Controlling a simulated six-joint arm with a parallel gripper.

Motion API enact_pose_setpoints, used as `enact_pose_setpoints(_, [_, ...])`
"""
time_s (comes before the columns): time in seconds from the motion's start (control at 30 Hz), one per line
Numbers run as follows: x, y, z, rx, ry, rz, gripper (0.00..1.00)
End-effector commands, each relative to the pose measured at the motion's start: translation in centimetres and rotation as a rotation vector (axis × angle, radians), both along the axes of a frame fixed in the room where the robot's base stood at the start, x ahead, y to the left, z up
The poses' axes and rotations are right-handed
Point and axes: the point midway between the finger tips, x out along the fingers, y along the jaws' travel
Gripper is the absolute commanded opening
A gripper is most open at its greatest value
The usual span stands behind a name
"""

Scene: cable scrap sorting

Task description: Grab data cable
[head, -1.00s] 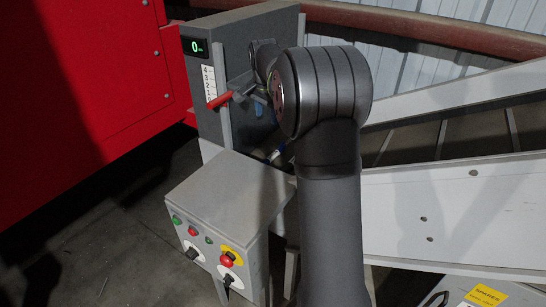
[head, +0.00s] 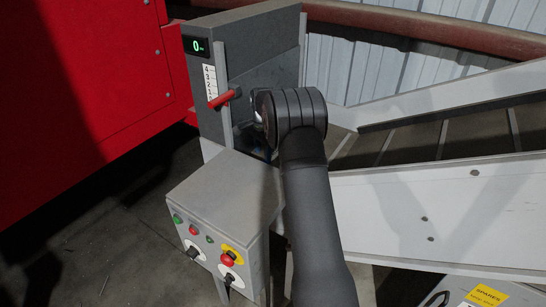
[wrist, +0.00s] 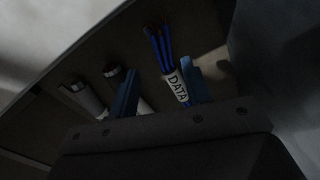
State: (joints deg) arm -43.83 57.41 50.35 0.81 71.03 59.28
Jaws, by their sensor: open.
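The data cable (wrist: 160,48) is a bundle of blue wires with dark ends and a white "DATA" label, seen in the wrist view. My gripper (wrist: 159,70) is open, with its two blue fingers pointing towards the bundle. The data cable shows between the fingers, close beside the right one. I cannot tell whether that finger touches it.
Two dark pieces with white sleeves (wrist: 82,95) lie left of the data cable, one partly behind the left finger. In the head view, a grey panel (head: 265,45) with a red lever (head: 222,99) stands beside my arm. A control box (head: 215,200) and conveyor (head: 450,210) are near.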

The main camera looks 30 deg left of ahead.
Motion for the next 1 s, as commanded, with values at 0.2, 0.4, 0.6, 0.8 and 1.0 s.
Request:
enact_pose_setpoints(0.2, [0.2, 0.1, -1.6, 0.0, 0.0, 0.0, 0.45])
enact_pose_setpoints(0.4, [0.5, 0.3, -4.7, -0.001, 0.001, 0.0, 0.45])
enact_pose_setpoints(0.6, [0.5, 0.4, -5.3, 0.001, 0.0, 0.0, 0.45])
enact_pose_setpoints(0.8, [0.5, 0.4, -5.3, 0.001, 0.0, 0.0, 0.23])
enact_pose_setpoints(1.0, [0.5, 0.4, -5.3, 0.001, 0.0, 0.0, 0.0])
